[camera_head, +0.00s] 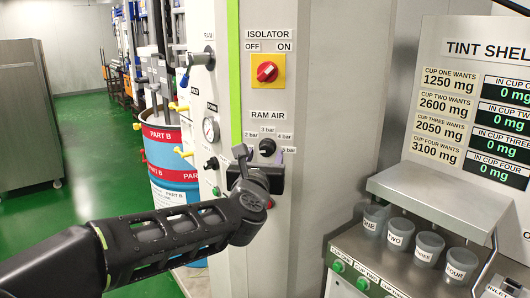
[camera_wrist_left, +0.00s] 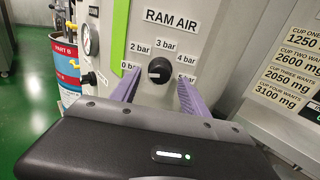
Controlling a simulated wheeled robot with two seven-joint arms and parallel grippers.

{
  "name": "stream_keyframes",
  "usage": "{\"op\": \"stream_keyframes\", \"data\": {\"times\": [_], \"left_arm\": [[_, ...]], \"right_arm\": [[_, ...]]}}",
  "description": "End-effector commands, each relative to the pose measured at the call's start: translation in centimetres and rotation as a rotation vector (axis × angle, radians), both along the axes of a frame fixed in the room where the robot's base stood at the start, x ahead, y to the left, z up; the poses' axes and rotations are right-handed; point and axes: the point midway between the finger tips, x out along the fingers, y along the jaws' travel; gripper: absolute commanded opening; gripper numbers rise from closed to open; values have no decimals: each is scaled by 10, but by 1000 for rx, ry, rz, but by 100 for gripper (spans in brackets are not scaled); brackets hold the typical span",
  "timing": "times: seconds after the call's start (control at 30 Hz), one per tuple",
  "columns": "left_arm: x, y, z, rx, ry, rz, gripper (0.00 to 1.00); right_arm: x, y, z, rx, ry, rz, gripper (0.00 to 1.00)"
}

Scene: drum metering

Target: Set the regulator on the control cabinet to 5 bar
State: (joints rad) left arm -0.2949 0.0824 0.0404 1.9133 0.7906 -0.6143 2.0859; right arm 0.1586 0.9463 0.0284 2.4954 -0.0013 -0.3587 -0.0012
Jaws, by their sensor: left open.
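The regulator is a black round knob (camera_head: 267,147) under the RAM AIR label on the grey control cabinet (camera_head: 330,120). It also shows in the left wrist view (camera_wrist_left: 158,70), with bar labels around it; 2, 3 and 4 bar are readable and the 5 bar label is partly covered by a finger. A pale mark shows on the knob, but I cannot tell its exact setting. My left gripper (camera_head: 262,161) is open in front of the knob. In the left wrist view its purple fingers (camera_wrist_left: 158,79) stand either side of the knob, apart from it. My right gripper is not in view.
A red and yellow isolator switch (camera_head: 267,71) sits above the regulator. A pressure gauge (camera_head: 211,130) and a lever handle (camera_head: 198,60) are on the cabinet's left face. A blue drum (camera_head: 172,170) stands left. A shelf with several cups (camera_head: 430,246) stands right.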

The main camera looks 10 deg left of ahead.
Motion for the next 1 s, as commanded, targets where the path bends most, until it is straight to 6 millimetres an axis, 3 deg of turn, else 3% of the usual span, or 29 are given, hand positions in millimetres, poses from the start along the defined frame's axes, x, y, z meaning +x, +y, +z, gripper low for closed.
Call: {"op": "stream_keyframes", "data": {"times": [0.17,0.43,1.0], "left_arm": [[15,1,0,1,0,0,53],[17,2,0,1,-1,0,53],[16,2,0,1,-1,0,8]], "right_arm": [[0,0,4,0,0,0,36],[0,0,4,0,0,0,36],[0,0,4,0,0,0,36]]}}
